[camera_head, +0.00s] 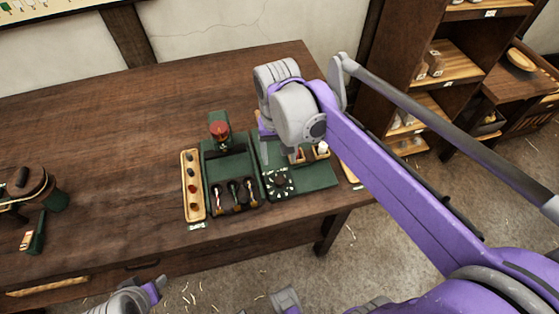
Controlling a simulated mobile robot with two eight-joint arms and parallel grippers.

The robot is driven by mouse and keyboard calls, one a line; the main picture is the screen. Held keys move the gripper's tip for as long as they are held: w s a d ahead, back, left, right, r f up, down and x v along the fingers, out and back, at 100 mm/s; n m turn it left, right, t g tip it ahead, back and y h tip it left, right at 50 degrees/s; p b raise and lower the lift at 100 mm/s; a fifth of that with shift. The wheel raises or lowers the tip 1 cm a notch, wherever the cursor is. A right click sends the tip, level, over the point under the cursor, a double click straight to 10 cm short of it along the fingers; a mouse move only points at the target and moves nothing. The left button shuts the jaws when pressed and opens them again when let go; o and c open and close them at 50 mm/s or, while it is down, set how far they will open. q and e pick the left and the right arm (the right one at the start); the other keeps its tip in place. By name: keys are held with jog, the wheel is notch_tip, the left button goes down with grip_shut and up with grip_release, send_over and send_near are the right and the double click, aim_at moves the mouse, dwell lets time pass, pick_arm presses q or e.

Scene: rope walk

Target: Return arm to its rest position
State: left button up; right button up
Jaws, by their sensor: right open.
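My right arm, purple and grey, reaches in from the right over the table. Its right gripper (279,145) is above the back of the green device on the right; the wrist hides most of the fingers, and I see nothing held. At the bottom edge, a grey and purple end of my left arm, likely the left gripper (150,288), shows in part; its jaws cannot be made out.
A wooden table (120,110) holds a green tray (225,168) with a red-topped part, a dark dial (280,182) and a wooden strip (193,205) with several pegs. A dark tool (30,185) lies left. Shelves (440,65) stand right. The table's back left is clear.

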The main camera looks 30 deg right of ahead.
jog(key=shift+r, duration=0.1)
dwell(0.5)
jog(key=s+a+f+n+t+p, duration=0.3)
jog(key=s+n+t+p, duration=0.1)
jog(key=s, duration=0.6)
jog(key=shift+a+f+n+t+p, duration=0.15)
jog(key=shift+f+n+t+p, duration=0.2)
jog(key=shift+t+p, duration=0.3)
